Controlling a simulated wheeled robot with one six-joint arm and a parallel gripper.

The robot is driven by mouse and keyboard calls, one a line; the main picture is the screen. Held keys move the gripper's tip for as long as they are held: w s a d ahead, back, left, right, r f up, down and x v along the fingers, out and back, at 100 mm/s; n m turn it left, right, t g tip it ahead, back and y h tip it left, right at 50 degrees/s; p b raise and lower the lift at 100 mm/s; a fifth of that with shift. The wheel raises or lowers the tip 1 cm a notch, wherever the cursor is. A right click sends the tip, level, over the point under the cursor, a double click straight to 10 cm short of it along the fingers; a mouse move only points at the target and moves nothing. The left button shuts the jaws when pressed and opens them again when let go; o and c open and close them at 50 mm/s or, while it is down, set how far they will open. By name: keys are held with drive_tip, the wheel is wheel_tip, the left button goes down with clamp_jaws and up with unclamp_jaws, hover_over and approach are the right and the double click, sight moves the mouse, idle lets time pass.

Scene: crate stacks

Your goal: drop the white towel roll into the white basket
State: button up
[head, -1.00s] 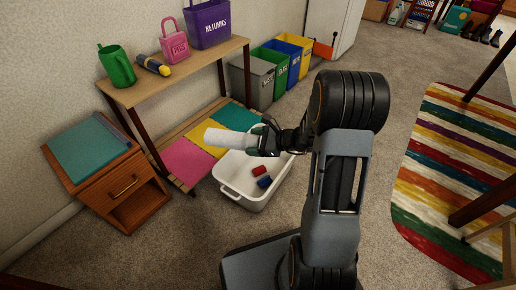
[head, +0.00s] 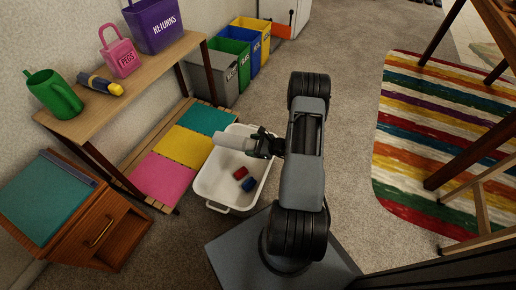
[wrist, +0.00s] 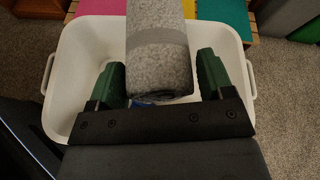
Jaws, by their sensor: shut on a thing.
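The white towel roll (head: 233,141) is held in my gripper (head: 252,144), over the far part of the white basket in the head view. In the wrist view, the roll (wrist: 160,50) looks grey with a band around it and sits between the green fingers of my gripper (wrist: 160,82). The white basket (head: 207,193) stands on the carpet, and its rim (wrist: 57,88) shows around the roll in the wrist view. A red block (head: 240,173) and a blue block (head: 249,185) lie inside it. The roll hides part of the basket's inside.
A wooden bench with pink, yellow (head: 184,147) and teal mats stands left of the basket. A shelf (head: 130,80) behind holds a green pitcher, a flashlight and containers. Several bins (head: 212,75) stand at the back.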

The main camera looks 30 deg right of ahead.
wheel_tip(320, 180, down, 9)
drive_tip(key=s+d+b, duration=0.1)
drive_tip(key=b, duration=0.3)
drive_tip(key=shift+s+d+m+t+h, duration=0.3)
drive_tip(key=shift+h, duration=0.1)
drive_tip(key=o, duration=1)
drive_tip(key=shift+p+v, duration=2.2)
drive_tip(key=shift+v, duration=4.7)
